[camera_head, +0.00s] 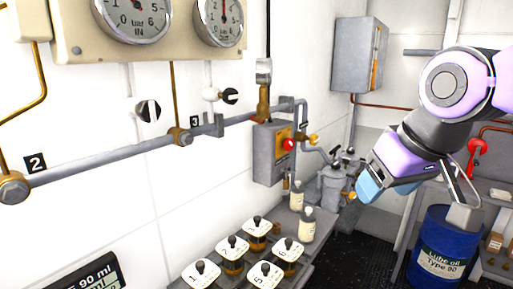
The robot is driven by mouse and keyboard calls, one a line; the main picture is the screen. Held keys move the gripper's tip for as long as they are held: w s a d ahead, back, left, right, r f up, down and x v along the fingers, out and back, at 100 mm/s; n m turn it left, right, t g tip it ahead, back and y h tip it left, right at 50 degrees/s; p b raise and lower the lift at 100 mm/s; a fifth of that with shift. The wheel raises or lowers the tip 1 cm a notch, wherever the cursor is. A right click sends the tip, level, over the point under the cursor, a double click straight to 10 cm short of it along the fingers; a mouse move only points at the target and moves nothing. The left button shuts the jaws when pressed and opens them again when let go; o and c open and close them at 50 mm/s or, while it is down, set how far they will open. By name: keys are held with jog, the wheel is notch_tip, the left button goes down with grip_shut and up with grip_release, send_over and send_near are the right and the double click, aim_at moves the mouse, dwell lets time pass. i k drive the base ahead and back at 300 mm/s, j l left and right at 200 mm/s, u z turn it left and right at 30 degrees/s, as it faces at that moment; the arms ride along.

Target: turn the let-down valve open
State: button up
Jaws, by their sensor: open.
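Several hand valves are in view, and I cannot tell from any label which one is the let-down valve. Two small black-knobbed valves, a left one (148,110) and a right one (230,96), sit on the wall above the grey pipe (110,158). A brass valve (313,139) is on the pipework right of the grey box. Another brass fitting (349,196) is by the grey canister (331,189).
Two gauges, left (132,15) and right (220,17), hang above the pipe. A grey box (268,155) has a red button. Sample bottles (232,250) stand on the low bench. The blue lube oil drum (440,255) and a red lever (477,150) are right. Dark floor shows between.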

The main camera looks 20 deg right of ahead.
aim_at(313, 139)
jog(key=i+l+z, duration=0.25)
jog(key=l, duration=0.35)
jog(key=i+l+z, duration=0.25)
jog(key=i+l, duration=0.25)
